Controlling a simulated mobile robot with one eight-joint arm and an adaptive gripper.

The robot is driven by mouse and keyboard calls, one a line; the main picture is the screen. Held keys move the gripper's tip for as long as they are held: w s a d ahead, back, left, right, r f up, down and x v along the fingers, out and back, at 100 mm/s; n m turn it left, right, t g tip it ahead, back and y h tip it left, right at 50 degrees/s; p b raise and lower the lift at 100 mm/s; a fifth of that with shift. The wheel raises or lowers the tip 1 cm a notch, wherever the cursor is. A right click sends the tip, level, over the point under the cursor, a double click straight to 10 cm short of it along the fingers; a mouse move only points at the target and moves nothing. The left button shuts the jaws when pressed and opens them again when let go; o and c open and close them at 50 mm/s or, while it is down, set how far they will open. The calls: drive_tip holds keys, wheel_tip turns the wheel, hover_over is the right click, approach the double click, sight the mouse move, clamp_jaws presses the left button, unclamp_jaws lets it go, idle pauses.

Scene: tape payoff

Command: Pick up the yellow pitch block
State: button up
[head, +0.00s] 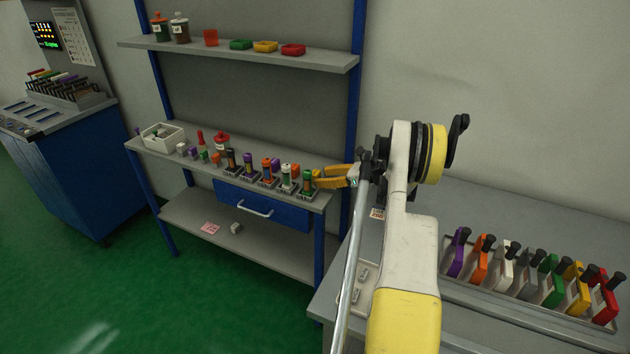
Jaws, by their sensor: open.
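A yellow block with a black knob (578,296) stands in a long grey tray (482,304) on the right bench. It is between a green block (551,285) and a red block (605,303). My gripper (322,176) has orange-yellow fingers and is open. It points left, by the right end of the shelf unit's middle shelf, close to the rightmost of several small holders with coloured tops (308,184). I cannot tell whether it touches that holder. It is well to the left of the yellow block.
Purple (457,255), orange (481,262), white and grey knobbed blocks fill the tray's left part. The middle shelf also holds a white bin (163,142) and small coloured pieces. Bottles and coloured trays stand on the upper shelf (240,52). A blue console (70,180) is far left.

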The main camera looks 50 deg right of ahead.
sight(319, 177)
drive_tip(key=b+x, duration=0.1)
drive_tip(key=x, duration=0.3)
drive_tip(key=shift+s+f, duration=0.1)
clamp_jaws()
